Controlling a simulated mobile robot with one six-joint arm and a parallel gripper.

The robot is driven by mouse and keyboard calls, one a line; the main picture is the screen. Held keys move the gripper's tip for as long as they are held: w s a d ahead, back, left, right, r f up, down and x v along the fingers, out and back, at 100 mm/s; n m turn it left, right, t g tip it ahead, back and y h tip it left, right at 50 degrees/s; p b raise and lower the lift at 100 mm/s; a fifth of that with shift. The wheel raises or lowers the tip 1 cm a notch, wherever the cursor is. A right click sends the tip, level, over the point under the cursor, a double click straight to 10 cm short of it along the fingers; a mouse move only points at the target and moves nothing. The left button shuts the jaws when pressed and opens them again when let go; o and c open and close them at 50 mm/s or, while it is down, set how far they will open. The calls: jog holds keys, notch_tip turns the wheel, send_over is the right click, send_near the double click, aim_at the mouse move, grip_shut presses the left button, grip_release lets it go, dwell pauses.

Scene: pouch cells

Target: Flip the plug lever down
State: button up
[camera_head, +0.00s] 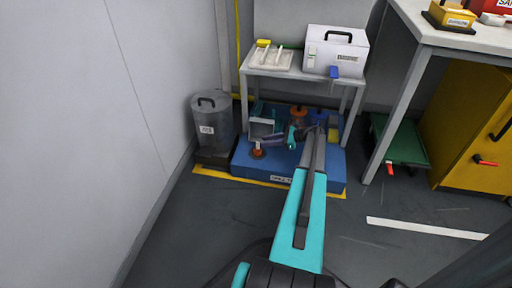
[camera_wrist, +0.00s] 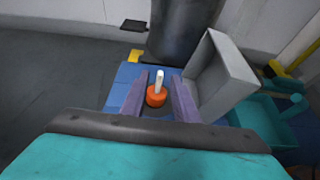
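The plug lever is a white upright stick (camera_head: 257,146) on a round orange base (camera_head: 258,154), at the front left of a low blue platform (camera_head: 240,164). In the wrist view the white lever (camera_wrist: 160,78) stands up from its orange base (camera_wrist: 157,96), seen between my two purple fingers. My gripper (camera_wrist: 159,86) is open, with one finger to each side of the lever in that view and nothing held. In the head view my gripper (camera_head: 268,139) is just right of the lever. Whether a finger touches the lever cannot be told.
A grey open box (camera_wrist: 222,75) stands close right of my fingers. A small table (camera_head: 272,73) with a white case (camera_head: 336,52) stands over the platform. Another orange part (camera_head: 298,113) sits farther back.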

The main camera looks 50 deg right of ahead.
aim_at(258, 146)
jog(key=shift+b+x, duration=0.95)
jog(key=shift+x, duration=1.7)
jog(key=shift+c, duration=0.4)
